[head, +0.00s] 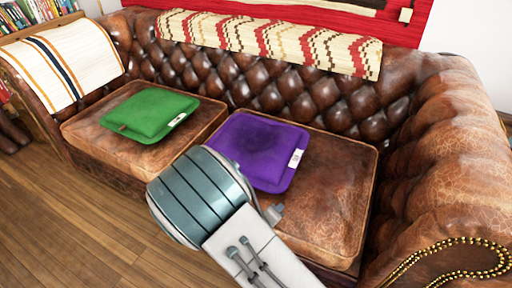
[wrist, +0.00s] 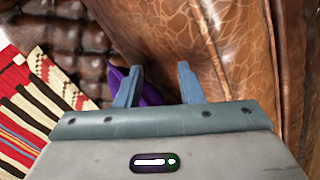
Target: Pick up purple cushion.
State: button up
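The purple cushion (head: 262,150) lies on the right seat of the brown leather sofa, with a white label on its right edge. My arm hides its front left part in the head view. In the wrist view only a strip of purple cushion (wrist: 150,94) shows, beside and behind the left finger. My gripper (wrist: 157,84) is open, its two fingers apart with brown leather visible between them. I cannot tell whether a finger touches the cushion.
A green cushion (head: 150,114) lies on the left seat. A striped cloth (head: 66,62) covers the left armrest. Wooden floor (head: 70,225) is clear at the left.

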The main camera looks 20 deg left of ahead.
jog(key=shift+s+a+n+t, duration=0.2)
jog(key=shift+s+n+t, duration=0.3)
jog(key=shift+n+t, duration=0.35)
jog(key=s+r+n+t, duration=0.1)
jog(key=t, duration=0.1)
jog(key=s+r+n+t, duration=0.1)
jog(key=shift+a+n+t+h, duration=0.35)
jog(key=shift+a+h, duration=0.05)
jog(key=shift+r+n+t, duration=0.25)
jog(key=shift+n+t, duration=0.05)
jog(key=shift+t, duration=0.1)
jog(key=b, duration=0.2)
send_near(283, 184)
jog(key=w, duration=0.2)
jog(key=w+d, duration=0.1)
jog(key=w, duration=0.1)
jog(key=shift+w+d+f, duration=0.15)
jog(key=shift+w+d, duration=0.1)
jog(key=shift+w+f+b, duration=0.1)
jog(key=shift+w+b, duration=1.1)
jog(key=shift+w, duration=1.55)
grip_shut()
